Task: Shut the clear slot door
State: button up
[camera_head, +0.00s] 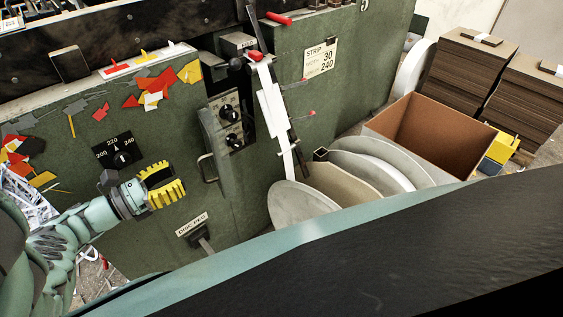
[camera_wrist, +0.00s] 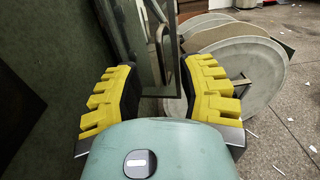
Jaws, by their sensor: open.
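A clear, dark-edged panel that looks like the slot door (camera_head: 217,148) stands out from the green machine front, beside the black panel with two knobs. A metal pull handle (camera_head: 203,168) is on its left. In the wrist view the clear panel (camera_wrist: 172,45) rises upright beyond the fingers, its lower end seen between them. My gripper (camera_head: 170,183) has yellow ribbed finger pads and is left of the door in the head view, apart from it. In the wrist view my gripper (camera_wrist: 158,80) is open, with nothing held. The door's hinge side is not clear.
Grey discs (camera_head: 300,203) lean at the machine's foot, right of the door. A white slanted arm (camera_head: 275,115) with red knobs stands above them. A dial (camera_head: 122,158) and a lower lever (camera_head: 201,238) sit on the machine front. An open brown box (camera_head: 395,130) is at right.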

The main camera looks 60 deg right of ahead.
aim_at(199, 165)
jog(key=x, duration=0.6)
jog(key=shift+s+d, duration=0.2)
jog(key=shift+d, duration=0.15)
grip_shut()
jog(key=shift+w, duration=0.1)
